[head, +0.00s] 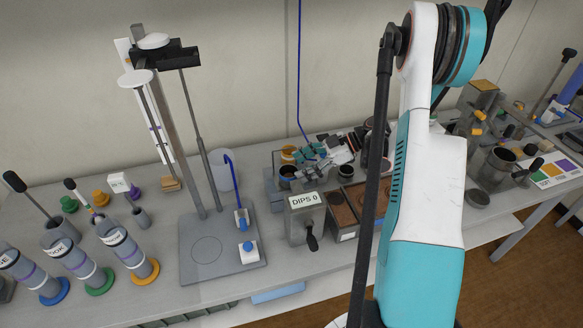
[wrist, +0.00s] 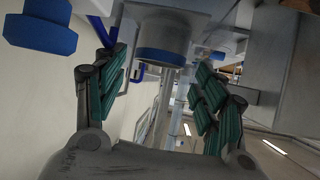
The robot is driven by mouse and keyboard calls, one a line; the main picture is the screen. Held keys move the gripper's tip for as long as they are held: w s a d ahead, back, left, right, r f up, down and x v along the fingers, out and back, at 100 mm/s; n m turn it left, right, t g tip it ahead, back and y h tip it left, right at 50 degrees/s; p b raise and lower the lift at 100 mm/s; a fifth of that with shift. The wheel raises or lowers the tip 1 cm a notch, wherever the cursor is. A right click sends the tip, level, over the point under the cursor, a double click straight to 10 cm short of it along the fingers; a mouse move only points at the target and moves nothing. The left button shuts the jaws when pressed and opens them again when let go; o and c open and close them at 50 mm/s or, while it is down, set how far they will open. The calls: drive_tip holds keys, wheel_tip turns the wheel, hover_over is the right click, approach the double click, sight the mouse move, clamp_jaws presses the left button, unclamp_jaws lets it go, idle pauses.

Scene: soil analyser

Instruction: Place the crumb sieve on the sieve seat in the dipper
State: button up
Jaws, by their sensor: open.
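The dipper (head: 305,217) is the grey box unit labelled "DIPS 0" with a black handle, in the middle of the bench in the head view. My gripper (head: 308,152) is low above its back part, with its teal fingers pointing left. In the wrist view my gripper (wrist: 162,85) is open, with its fingers apart. A grey cylinder with a blue band (wrist: 163,58) shows between and beyond the fingers; I cannot tell whether it is the crumb sieve. A small dark-topped cup (head: 287,172) stands just left of the fingers. I cannot make out the sieve seat.
Brown-filled trays (head: 345,207) adjoin the dipper on the right. A stand with a grey base plate (head: 222,250) and a pale jar (head: 223,170) are to its left. Labelled tubes (head: 128,248) stand at the far left. The right end of the bench is crowded with equipment.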

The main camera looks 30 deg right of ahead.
drive_tip(key=p+v, duration=0.1)
drive_tip(key=v, duration=0.5)
drive_tip(key=shift+s+d+r, duration=0.15)
drive_tip(key=shift+d, duration=0.1)
